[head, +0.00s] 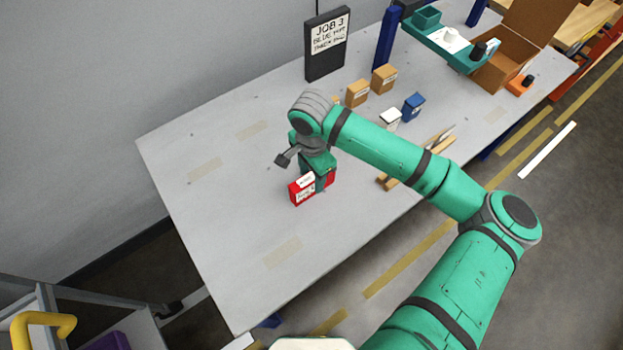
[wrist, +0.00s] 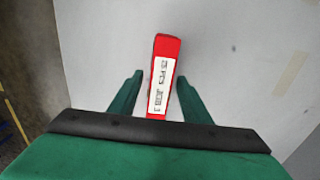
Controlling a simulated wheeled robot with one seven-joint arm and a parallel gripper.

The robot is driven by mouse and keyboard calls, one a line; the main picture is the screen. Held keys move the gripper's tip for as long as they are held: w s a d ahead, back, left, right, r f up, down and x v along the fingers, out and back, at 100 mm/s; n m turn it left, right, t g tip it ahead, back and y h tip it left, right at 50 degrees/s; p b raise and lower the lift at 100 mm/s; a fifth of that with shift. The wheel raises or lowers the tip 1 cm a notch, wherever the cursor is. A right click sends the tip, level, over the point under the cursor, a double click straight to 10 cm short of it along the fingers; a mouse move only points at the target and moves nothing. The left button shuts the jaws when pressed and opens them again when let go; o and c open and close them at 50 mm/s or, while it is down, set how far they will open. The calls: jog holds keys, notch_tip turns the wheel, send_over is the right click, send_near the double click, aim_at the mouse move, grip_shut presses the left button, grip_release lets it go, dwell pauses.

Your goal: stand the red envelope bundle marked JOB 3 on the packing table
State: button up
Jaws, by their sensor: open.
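A red envelope bundle (head: 297,194) with white labels stands upright on the grey packing table (head: 215,215), near the table's middle. In the wrist view, the red bundle (wrist: 166,48) lies between the two green fingers of my gripper (wrist: 160,76). The fingers are open, with a gap on the left; the right finger is close to the bundle, and I cannot tell whether it touches. The label reads "PCS JOB" and a digit too small to be sure of. In the head view my gripper (head: 319,176) is low over the bundle and hides its right part.
A dark sign (head: 327,45) reading JOB 3 stands at the back. Tan boxes (head: 357,94), a blue box (head: 413,106) and a white-topped box (head: 390,119) stand right of my gripper. The table's left part is clear.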

notch_tip(320, 180, up, 10)
jog(key=shift+f, duration=0.25)
jog(key=w+a+r+n+t+y, duration=0.1)
jog(key=w+a+r+t+y, duration=0.2)
jog(key=a, duration=0.6)
jog(key=a+r+n+t+y, duration=0.1)
jog(key=a+r+t+y, duration=0.15)
jog(key=a+y, duration=0.5)
jog(key=w+a+r+n+t+y, duration=0.1)
jog(key=w+a+r+t+y, duration=0.2)
jog(key=a, duration=0.8)
jog(key=s+d+f+m+t+h, duration=0.3)
jog(key=s+d+f+t+h, duration=0.6)
jog(key=s+d+f, duration=0.7)
jog(key=s+d+f+n+h, duration=0.1)
jog(key=s+d, duration=0.1)
jog(key=s, duration=0.1)
jog(key=s+d+f+n+g+h, duration=0.1)
jog(key=s+d+n+h, duration=0.1)
jog(key=s, duration=0.1)
jog(key=s+d+f+n+g+h, duration=0.1)
jog(key=s+d+f, duration=0.1)
jog(key=s, duration=0.2)
jog(key=shift+f, duration=0.1)
jog(key=s+d+r+n, duration=0.2)
jog(key=s+d+n, duration=0.3)
jog(key=s, duration=0.5)
jog(key=shift+d+n, duration=0.25)
jog(key=shift+n, duration=0.65)
